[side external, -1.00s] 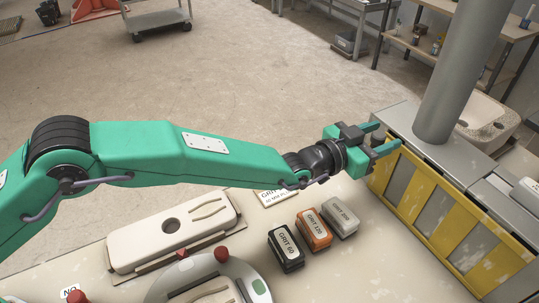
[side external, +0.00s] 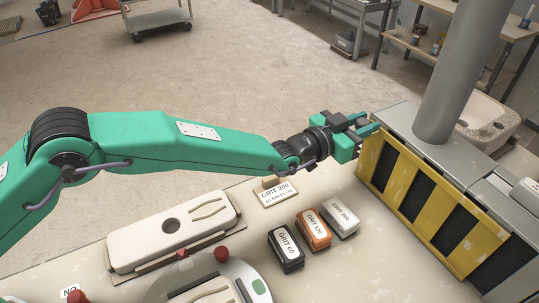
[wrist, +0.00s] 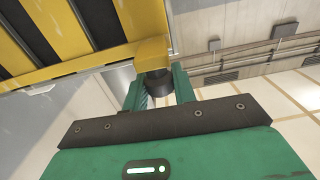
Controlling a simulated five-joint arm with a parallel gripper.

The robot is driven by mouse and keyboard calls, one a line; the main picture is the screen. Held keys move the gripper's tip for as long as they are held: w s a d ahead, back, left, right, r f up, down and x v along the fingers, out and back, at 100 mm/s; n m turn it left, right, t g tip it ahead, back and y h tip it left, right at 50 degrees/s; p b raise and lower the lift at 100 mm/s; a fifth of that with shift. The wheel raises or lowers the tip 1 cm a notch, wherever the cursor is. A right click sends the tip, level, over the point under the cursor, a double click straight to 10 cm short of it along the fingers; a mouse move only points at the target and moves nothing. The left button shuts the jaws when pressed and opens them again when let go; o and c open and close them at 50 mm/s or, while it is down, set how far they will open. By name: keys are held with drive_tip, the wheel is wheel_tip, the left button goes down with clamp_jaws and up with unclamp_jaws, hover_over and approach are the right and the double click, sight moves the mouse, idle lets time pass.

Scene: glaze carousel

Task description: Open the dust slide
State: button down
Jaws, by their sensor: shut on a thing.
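The dust slide is a yellow slotted plate (side external: 400,176) on the front of the grey duct housing at the right. Its slots show dark in the side view. In the wrist view the yellow plate (wrist: 92,64) fills the upper left, with dark slots and a yellow tab at its end. A dark round knob (wrist: 157,82) sits under that tab. In the wrist view my gripper (wrist: 158,88) is shut with one finger on each side of the knob. The fingers partly hide the knob.
Black (side external: 286,248), orange (side external: 314,229) and white (side external: 341,217) grit blocks stand on the bench below my gripper. A grit label card (side external: 276,194) lies beside them. A grey pipe (side external: 448,75) rises from the housing (side external: 398,118).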

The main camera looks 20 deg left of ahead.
drive_tip(key=c, duration=1.1)
unclamp_jaws()
drive_tip(key=shift+c, duration=0.2)
drive_tip(key=shift+s+a, duration=0.1)
drive_tip(key=v, duration=0.7)
drive_tip(key=shift+s+a, duration=0.15)
drive_tip(key=shift+s, duration=0.05)
